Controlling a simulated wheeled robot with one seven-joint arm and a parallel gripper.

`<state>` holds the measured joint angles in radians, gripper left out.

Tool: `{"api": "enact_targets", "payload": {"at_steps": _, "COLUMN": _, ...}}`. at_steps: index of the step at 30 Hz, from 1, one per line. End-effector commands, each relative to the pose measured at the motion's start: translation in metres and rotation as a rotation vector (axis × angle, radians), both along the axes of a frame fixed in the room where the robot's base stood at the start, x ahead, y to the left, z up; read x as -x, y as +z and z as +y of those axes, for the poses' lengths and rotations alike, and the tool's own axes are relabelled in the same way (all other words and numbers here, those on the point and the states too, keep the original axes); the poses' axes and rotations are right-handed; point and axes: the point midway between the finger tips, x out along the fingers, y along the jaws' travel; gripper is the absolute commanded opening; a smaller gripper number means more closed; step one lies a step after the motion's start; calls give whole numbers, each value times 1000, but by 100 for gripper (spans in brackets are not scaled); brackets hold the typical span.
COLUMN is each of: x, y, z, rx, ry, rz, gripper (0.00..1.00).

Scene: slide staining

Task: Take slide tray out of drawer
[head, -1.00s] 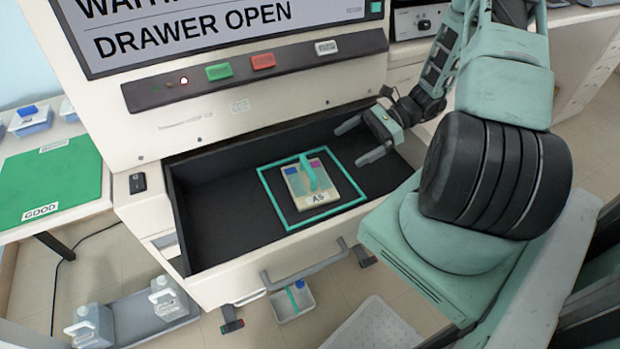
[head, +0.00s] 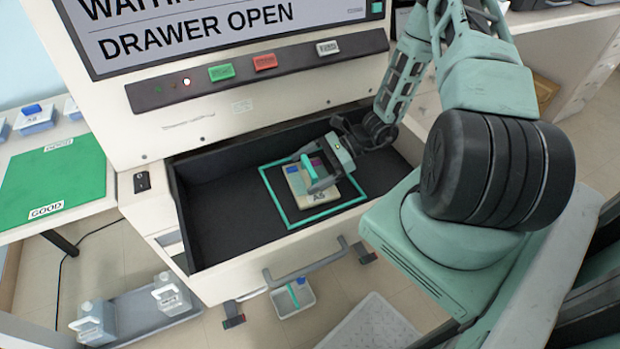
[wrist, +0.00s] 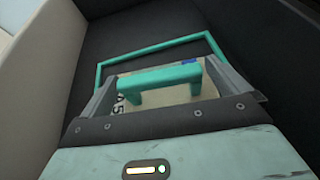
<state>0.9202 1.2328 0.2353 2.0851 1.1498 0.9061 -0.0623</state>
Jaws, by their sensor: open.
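The slide tray (head: 338,196), a beige block with a teal handle and an "A5"-like label, sits inside the teal square outline on the floor of the open drawer (head: 215,225). In the wrist view the tray's teal handle (wrist: 158,78) lies between my two fingers. My gripper (head: 315,172) is over the tray in the head view, its fingers open on either side of the handle. In the wrist view my gripper (wrist: 160,90) shows gaps between fingers and handle. Part of the tray is hidden behind the fingers and gripper body.
The drawer walls (head: 195,262) surround the tray, with bare dark floor to its left. The machine's button panel (head: 255,70) and "DRAWER OPEN" screen (head: 220,25) stand above. A green mat (head: 55,180) marked "GOOD" lies on the left table.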

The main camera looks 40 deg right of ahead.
Motion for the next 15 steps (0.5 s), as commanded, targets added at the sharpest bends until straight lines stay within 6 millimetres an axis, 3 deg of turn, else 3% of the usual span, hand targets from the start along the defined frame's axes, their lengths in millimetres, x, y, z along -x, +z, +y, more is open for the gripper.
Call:
{"api": "enact_targets", "payload": {"at_steps": 7, "x": -1, "y": -1, "z": 1, "rx": 0, "ry": 0, "rz": -1, "gripper": 100}}
{"api": "enact_targets", "payload": {"at_steps": 12, "x": -1, "y": -1, "z": 1, "rx": 0, "ry": 0, "rz": -1, "gripper": 53}}
{"api": "enact_targets", "payload": {"at_steps": 15, "x": -1, "y": 0, "z": 1, "rx": -1, "ry": 0, "rz": -1, "gripper": 52}}
